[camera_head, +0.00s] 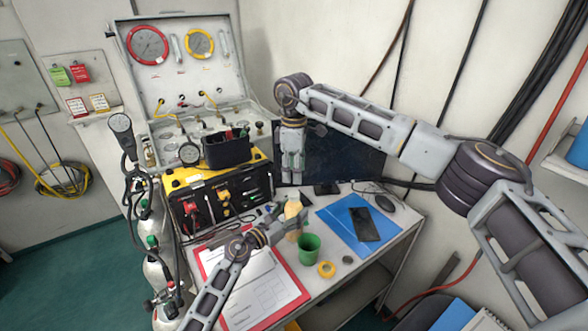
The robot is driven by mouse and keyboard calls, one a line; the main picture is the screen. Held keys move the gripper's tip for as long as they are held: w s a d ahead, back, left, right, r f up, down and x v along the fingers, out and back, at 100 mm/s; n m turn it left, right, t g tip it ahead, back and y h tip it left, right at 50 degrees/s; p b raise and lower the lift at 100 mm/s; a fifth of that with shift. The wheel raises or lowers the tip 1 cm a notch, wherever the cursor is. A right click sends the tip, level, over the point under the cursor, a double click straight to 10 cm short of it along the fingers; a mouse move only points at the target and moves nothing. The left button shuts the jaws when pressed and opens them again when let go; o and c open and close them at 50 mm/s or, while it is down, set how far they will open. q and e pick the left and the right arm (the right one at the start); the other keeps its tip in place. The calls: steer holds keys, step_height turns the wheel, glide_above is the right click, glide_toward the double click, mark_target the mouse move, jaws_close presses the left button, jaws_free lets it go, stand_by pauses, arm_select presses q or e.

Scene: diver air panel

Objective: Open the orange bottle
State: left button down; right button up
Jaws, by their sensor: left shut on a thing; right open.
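The orange bottle (293,208) stands upright on the table, pale orange in colour. My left gripper (289,227) comes in from the lower left and is shut on the bottle's lower part, which it partly hides. My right gripper (292,178) hangs pointing down, open and empty, just above the bottle's top. The gap between them is small and hard to judge. I cannot clearly tell the cap from the rest of the bottle.
A green cup (309,246) and a yellow ring (326,269) are close to the bottle's right. A red clipboard (300,287) lies in front, a blue folder (337,224) with a dark phone (364,224) to the right. The yellow-and-black air panel (218,178) stands behind left, a monitor (345,160) behind.

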mark_target(294, 193)
steer(key=shift+f, duration=0.15)
stand_by(0.4)
steer(key=shift+f, duration=3.9)
